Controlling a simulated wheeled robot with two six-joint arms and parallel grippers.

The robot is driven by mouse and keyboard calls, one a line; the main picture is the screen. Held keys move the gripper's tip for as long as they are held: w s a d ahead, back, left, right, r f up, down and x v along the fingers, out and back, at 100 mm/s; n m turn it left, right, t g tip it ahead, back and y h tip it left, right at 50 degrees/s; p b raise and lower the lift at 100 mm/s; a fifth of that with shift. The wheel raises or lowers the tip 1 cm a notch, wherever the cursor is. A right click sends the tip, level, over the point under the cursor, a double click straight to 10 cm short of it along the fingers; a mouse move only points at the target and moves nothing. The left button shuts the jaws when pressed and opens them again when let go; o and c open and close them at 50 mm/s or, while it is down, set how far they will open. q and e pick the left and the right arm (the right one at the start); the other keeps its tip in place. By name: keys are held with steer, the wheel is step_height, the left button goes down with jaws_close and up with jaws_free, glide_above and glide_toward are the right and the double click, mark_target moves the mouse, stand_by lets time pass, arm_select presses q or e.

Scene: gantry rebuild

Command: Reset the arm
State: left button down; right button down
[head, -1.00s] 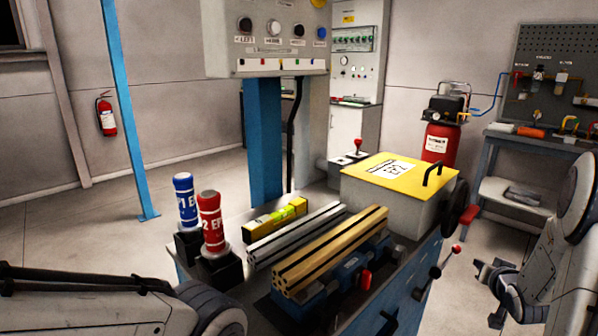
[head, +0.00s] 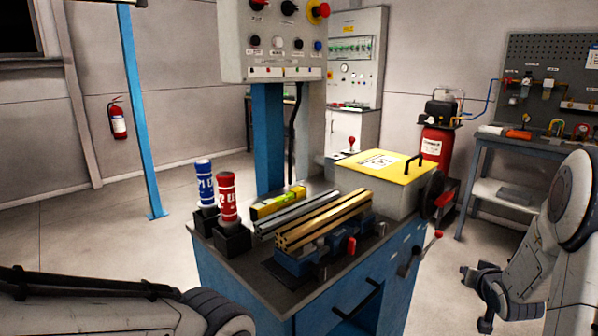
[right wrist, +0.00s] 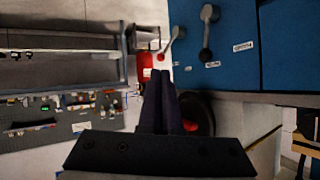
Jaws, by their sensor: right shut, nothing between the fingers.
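My right gripper (head: 482,287) is at the lower right of the head view, to the right of the blue workbench and apart from it. In the right wrist view its two dark fingers (right wrist: 160,100) lie together with nothing between them. My left arm comes in at the lower left of the head view; its gripper is not visible.
A blue workbench (head: 225,275) carries a blue and a red bottle (head: 227,197), metal bars (head: 325,220), a level (head: 278,203) and a yellow-lidded box (head: 380,167). A red compressor (head: 437,145) and a side bench (head: 500,150) stand right. Floor is clear at left.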

steer(key=s+a+n+g+y, duration=0.2)
steer(key=s+a+n, duration=0.1)
steer(key=a, duration=1)
steer(key=s+a+n+g+y, duration=0.2)
steer(key=s+a+n+g, duration=0.1)
steer(key=a, duration=1)
steer(key=s+a+n+g, duration=0.2)
steer(key=s+a, duration=0.2)
steer(key=s, duration=0.4)
steer(key=s+a+r+n+g+y, duration=0.1)
steer(key=s+a+n+g, duration=0.15)
steer(key=s+a, duration=0.45)
steer(key=s+a+n+g, duration=0.2)
steer(key=s, duration=0.8)
step_height(320, 180, up, 16)
steer(key=p, duration=1.6)
steer(key=shift+s+r, duration=0.2)
steer(key=shift+s, duration=0.05)
steer(key=shift+n, duration=0.25)
